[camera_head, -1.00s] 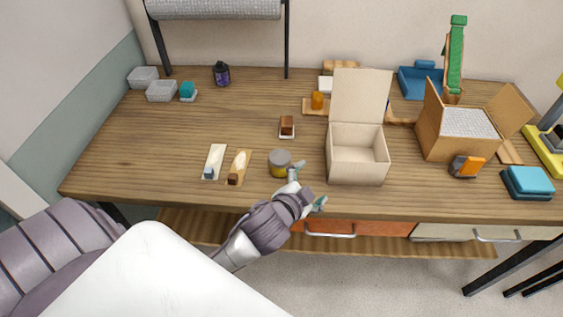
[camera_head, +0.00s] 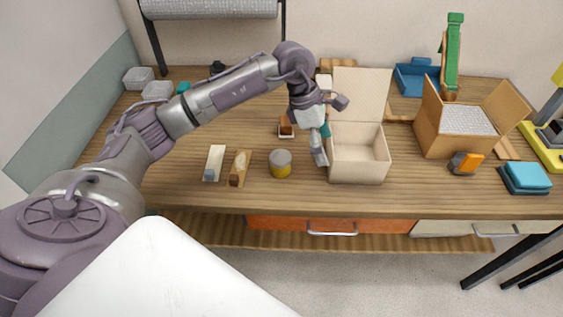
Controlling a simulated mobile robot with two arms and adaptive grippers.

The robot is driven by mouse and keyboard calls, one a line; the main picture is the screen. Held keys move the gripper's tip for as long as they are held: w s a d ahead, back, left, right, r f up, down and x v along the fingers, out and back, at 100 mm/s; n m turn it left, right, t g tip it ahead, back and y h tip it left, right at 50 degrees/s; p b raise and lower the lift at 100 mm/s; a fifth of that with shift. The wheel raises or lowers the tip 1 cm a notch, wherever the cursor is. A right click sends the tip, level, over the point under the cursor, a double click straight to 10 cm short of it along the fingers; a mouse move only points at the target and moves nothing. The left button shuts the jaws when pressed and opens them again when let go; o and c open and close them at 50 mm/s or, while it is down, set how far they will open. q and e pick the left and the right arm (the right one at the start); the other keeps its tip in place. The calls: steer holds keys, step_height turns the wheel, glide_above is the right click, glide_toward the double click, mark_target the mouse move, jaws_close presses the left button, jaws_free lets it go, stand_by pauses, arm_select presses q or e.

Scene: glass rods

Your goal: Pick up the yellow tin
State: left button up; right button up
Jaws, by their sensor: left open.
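The yellow tin (camera_head: 281,165), with a grey lid, stands upright on the wooden table, left of the open cream box. My left gripper (camera_head: 322,148) is raised, pointing down, to the right of the tin and by the left wall of the cream box. Its fingers are open and nothing shows between them; they are apart from the tin. My right gripper is not in view.
The cream box (camera_head: 358,172) stands open with its lid up. Two small trays (camera_head: 214,163) with light items lie left of the tin. A small brown block (camera_head: 286,127) sits behind it. A cardboard box (camera_head: 455,143) stands at right.

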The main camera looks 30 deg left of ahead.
arm_select(q)
steer(key=a+r+y, duration=0.3)
steer(key=a+y, duration=0.2)
steer(key=a, duration=0.6)
steer(key=p, duration=0.2)
glide_above(281, 156)
steer(key=shift+g, duration=0.4)
step_height(281, 156, down, 9)
steer(key=shift+r, duration=0.15)
step_height(281, 156, down, 5)
steer(key=shift+s+r+p, duration=0.1)
steer(key=shift+p, duration=1.05)
steer(key=shift+f, duration=0.3)
steer(key=c, duration=1.3)
step_height(281, 156, up, 9)
steer(key=b, duration=0.2)
steer(key=shift+b, duration=0.35)
steer(key=w+d+r+p, duration=0.2)
steer(key=w+d+r, duration=0.5)
steer(key=d+r, duration=0.1)
steer(key=w+d+b, duration=0.1)
steer(key=w+d, duration=0.1)
steer(key=w+d+f, duration=0.1)
steer(key=w+d, duration=0.1)
steer(key=d, duration=0.1)
steer(key=w+d+f+b, duration=0.1)
steer(key=w+d, duration=0.1)
steer(key=d, duration=0.1)
steer(key=shift+w+f+b, duration=0.25)
steer(key=shift+w+b, duration=0.1)
